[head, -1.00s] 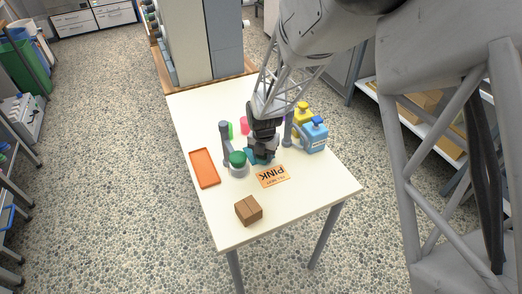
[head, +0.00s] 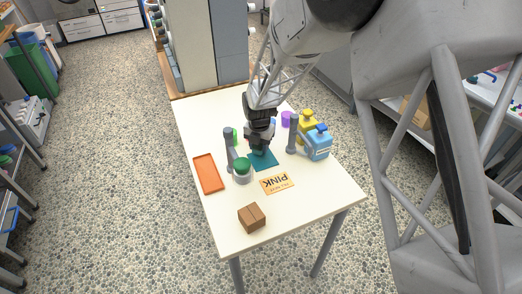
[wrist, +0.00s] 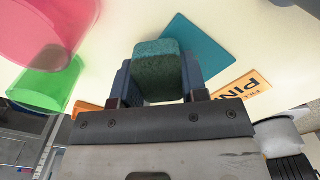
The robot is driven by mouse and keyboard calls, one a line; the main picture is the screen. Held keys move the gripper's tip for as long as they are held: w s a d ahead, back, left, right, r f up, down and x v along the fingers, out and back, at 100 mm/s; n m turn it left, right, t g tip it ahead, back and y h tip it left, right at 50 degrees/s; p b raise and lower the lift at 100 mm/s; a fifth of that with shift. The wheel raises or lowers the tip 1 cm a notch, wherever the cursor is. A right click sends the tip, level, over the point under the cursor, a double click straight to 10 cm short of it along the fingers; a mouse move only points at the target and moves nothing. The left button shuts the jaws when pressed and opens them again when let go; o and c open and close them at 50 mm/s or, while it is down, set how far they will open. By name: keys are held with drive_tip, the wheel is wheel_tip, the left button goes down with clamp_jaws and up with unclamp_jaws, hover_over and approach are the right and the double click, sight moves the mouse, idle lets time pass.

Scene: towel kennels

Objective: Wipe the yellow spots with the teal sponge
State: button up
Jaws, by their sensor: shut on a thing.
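My gripper (head: 259,147) is over the middle of the white table, shut on the teal sponge (wrist: 158,72). In the wrist view the sponge is a block with a teal top and a darker green face, held between the two fingers. A flat teal square (head: 264,161) lies on the table just below the gripper; it also shows beyond the sponge in the wrist view (wrist: 206,45). I cannot tell the sponge's exact height above the table. I make out no yellow spots in either view.
Near the gripper stand a grey post (head: 292,135), a green-lidded jar (head: 242,171), blue (head: 319,146) and yellow (head: 307,122) bottles, a purple cup (head: 287,119) and pink (wrist: 45,30) and green (wrist: 48,80) cups. An orange tray (head: 208,174), PINK card (head: 277,183) and brown box (head: 251,218) lie around.

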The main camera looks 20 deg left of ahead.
drive_tip(key=shift+r, duration=3.35)
drive_tip(key=shift+a, duration=0.15)
drive_tip(key=r, duration=0.2)
hover_over(207, 146)
drive_tip(key=shift+f, duration=0.15)
drive_tip(key=shift+f, duration=0.15)
drive_tip(key=shift+f, duration=3)
drive_tip(key=shift+f, duration=1.9)
drive_tip(key=shift+f, duration=0.15)
drive_tip(key=o, duration=0.9)
